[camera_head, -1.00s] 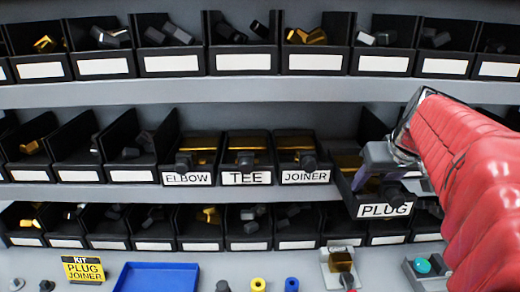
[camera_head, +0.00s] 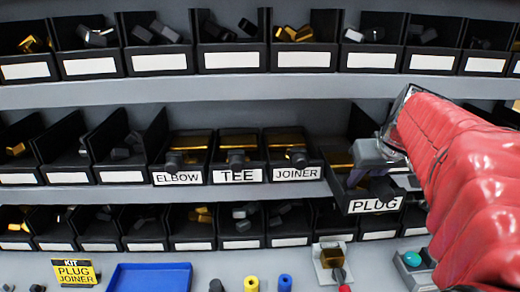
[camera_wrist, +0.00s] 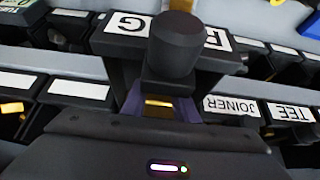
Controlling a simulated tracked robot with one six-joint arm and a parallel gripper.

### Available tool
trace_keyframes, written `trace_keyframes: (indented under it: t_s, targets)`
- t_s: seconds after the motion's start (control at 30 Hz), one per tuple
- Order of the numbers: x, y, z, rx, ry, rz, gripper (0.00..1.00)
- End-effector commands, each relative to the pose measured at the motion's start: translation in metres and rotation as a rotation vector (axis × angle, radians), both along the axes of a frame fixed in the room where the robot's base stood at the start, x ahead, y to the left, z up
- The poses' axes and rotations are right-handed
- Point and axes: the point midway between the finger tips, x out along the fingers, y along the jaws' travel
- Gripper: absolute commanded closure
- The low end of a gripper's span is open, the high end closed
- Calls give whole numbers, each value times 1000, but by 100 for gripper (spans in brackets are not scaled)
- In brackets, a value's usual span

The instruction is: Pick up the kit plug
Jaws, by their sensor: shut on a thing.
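The PLUG bin (camera_head: 375,206) sits forward of and lower than its neighbours on the middle shelf. My gripper (camera_head: 382,165) is at its front, and its purple fingers (camera_wrist: 160,108) show in the wrist view. They are shut on a dark knob-like piece (camera_wrist: 178,45) with a square neck, which stands in front of the PLUG label. It looks like the knobs on the neighbouring bins, but I cannot tell whether it is part of the bin. Something gold shows between the fingers. No separate plug can be made out, and my gripper and arm hide part of the bin.
ELBOW (camera_head: 178,178), TEE (camera_head: 238,175) and JOINER (camera_head: 296,173) bins stand to the left. A blue tray (camera_head: 150,278) and a yellow KIT PLUG JOINER sign (camera_head: 75,272) are on the counter. A gold fitting (camera_head: 331,258) stands below the PLUG bin.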

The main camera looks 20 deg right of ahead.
Motion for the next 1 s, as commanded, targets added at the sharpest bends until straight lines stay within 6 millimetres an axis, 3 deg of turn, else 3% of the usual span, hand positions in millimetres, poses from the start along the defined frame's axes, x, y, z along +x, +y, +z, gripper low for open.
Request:
trace_keyframes:
  t_s: [0.27, 0.63, 0.77, 1.0]
  targets:
    - [0, 0, 0, 0, 0, 0, 99]
    - [0, 0, 6, -1, -2, 0, 100]
    - [0, -1, 19, -2, -2, 0, 100]
    - [1, -1, 61, -3, -2, 0, 100]
